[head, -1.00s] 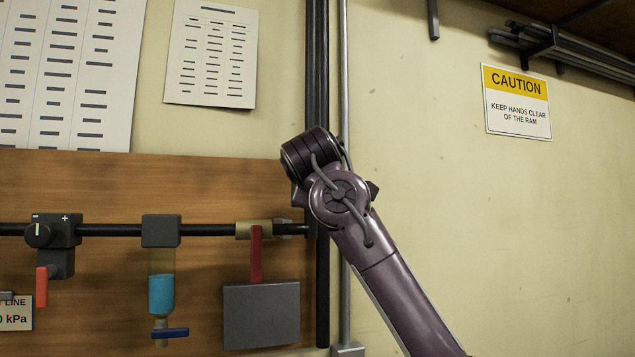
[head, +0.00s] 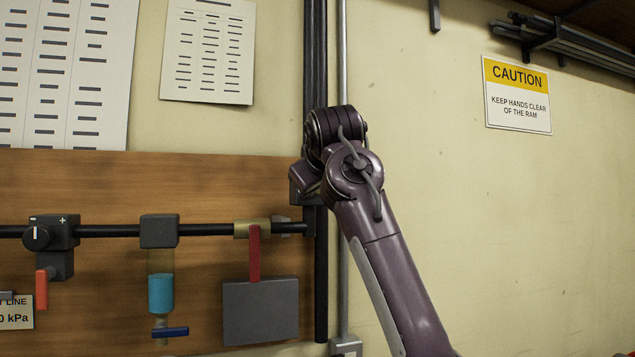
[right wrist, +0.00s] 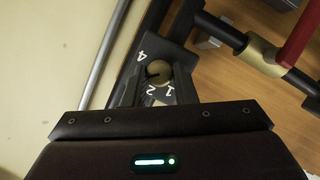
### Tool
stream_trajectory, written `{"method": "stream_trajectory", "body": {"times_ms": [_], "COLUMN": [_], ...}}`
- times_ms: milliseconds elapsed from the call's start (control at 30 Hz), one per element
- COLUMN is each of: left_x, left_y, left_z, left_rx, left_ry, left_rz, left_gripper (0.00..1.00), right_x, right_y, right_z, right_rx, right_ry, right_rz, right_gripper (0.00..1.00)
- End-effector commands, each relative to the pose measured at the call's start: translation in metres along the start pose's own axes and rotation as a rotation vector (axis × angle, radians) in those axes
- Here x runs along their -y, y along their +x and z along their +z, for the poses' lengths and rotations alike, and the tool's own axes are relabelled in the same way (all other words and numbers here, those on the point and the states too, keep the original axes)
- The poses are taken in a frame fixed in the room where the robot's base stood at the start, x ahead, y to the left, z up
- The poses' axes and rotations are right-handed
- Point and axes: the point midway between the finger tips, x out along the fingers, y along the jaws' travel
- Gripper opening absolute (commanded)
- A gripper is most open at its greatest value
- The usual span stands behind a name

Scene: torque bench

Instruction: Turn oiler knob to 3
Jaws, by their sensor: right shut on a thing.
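The oiler knob (right wrist: 158,72) shows in the right wrist view as a small round tan knob on a dark block. White numerals 4, 2 and 1 are readable around it; I cannot make out a 3. A dark mark is on its face, but I cannot tell which numeral it points to. My right gripper (right wrist: 159,80) is shut on the knob, one finger on each side. In the head view my right arm hides the knob and the gripper. My left gripper is not in view.
A pipe carries a grey regulator (head: 60,233), a blue-filled bowl (head: 161,293) and a brass valve with a red lever (head: 254,252). A grey box (head: 261,311) sits below the lever. A black vertical pipe (head: 321,270) stands beside my right arm. A caution sign (head: 517,94) hangs right.

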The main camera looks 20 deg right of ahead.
Motion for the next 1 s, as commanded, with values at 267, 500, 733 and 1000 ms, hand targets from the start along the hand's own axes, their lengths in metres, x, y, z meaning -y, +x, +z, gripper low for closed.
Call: {"method": "stream_trajectory", "body": {"times_ms": [267, 500, 733, 1000], "left_x": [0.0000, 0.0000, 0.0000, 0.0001], "left_y": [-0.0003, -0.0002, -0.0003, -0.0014], "left_z": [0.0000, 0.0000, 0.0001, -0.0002], "left_rx": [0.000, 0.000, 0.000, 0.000], "left_ry": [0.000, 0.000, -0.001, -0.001], "left_rz": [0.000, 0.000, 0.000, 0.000], "left_gripper": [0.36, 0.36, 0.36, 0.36], "right_x": [0.0025, 0.0027, 0.0018, 0.0002], "right_y": [0.0029, 0.0032, 0.0022, 0.0010], "right_z": [0.0034, 0.0037, 0.0026, 0.0008], "right_rx": [0.011, 0.012, 0.008, 0.004], "right_ry": [0.020, 0.019, 0.020, 0.020], "right_rz": [-0.014, -0.014, -0.013, -0.010], "right_gripper": [0.02, 0.02, 0.46, 0.46]}}
